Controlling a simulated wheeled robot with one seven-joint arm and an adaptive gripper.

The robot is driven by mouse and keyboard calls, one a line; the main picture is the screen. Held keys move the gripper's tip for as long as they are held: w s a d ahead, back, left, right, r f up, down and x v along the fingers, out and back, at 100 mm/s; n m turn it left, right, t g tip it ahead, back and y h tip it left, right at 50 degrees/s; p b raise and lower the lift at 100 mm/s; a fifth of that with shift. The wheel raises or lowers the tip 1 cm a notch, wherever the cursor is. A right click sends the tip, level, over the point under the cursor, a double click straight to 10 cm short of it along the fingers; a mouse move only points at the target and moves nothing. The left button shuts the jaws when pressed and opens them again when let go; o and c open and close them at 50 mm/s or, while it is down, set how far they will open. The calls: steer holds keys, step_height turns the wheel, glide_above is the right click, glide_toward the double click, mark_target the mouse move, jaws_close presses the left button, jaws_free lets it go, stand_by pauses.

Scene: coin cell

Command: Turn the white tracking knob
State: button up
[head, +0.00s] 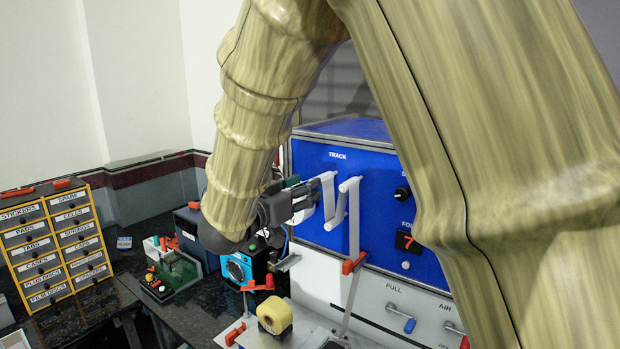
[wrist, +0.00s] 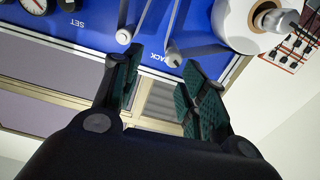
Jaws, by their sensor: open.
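The blue panel (head: 370,165) carries a TRACK label (head: 337,155). My gripper (head: 308,198) is in front of the panel, just below and left of that label. In the wrist view my gripper (wrist: 158,72) is open, with its two dark green pads apart and nothing held between them. The TRACK label (wrist: 163,58) shows inverted and partly covered beyond the fingers. I cannot clearly pick out the white tracking knob; my fingers may hide it. White and grey rollers (wrist: 173,57) stick out of the panel near the label.
A white reel (wrist: 235,22) with a metal hub sits right of the fingers. White strips hang over the rollers (head: 350,185). A black knob (head: 402,193) and a red digit display (head: 408,241) are to the right.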

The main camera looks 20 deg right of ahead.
steer(key=x, duration=0.1)
steer(key=p+x, duration=0.1)
steer(key=x, duration=0.1)
steer(key=shift+w+f, duration=0.2)
steer(key=shift+w, duration=0.3)
steer(key=shift+w+f, duration=0.45)
steer(key=shift+w, duration=0.3)
steer(key=c, duration=0.3)
steer(key=shift+w, duration=0.1)
steer(key=c, duration=0.3)
steer(key=shift+s+d+r, duration=0.15)
steer(key=shift+s, duration=0.15)
jaws_close()
